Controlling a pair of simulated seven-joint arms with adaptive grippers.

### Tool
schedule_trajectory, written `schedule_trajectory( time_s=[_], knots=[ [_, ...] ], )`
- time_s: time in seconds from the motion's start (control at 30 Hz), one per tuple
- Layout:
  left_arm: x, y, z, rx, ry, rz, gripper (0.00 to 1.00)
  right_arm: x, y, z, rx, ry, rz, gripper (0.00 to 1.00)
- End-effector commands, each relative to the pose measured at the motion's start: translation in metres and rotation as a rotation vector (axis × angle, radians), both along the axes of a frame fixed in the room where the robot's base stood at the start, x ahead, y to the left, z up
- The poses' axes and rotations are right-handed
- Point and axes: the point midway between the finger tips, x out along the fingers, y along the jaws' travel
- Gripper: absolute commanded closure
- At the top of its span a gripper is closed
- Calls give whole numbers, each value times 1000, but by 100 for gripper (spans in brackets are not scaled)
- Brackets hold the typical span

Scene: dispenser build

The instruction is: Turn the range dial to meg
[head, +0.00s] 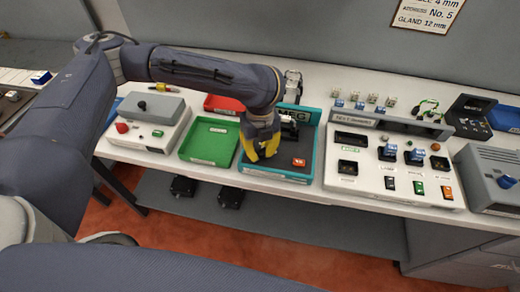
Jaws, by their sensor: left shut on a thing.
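The teal-edged tester (280,176) lies on the white bench near the middle of the head view. It has a dark face, a small orange-red button (299,162) and a sign at its back that seems to read MEG (292,115). The dial's pointer and setting cannot be seen. My right gripper is not in view.
A green tray (208,140) and a grey-topped box with a red knob (150,108) stand to the left. A red tray (222,104) is behind. A white panel (365,183) with switches stands close on the right, with a grey-blue box (490,172) beyond.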

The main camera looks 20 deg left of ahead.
Motion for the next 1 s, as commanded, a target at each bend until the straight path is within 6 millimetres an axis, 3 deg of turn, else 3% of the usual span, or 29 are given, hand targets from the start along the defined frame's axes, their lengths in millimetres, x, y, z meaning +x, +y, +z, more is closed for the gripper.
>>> schedule_trajectory(
  time_s=[0.43, 1.0],
  knots=[
    [0, 0, 0, 1, 1, -263, 100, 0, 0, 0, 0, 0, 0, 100],
    [0, 0, 0, 1, 1, -325, 100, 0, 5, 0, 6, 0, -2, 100]
  ],
)
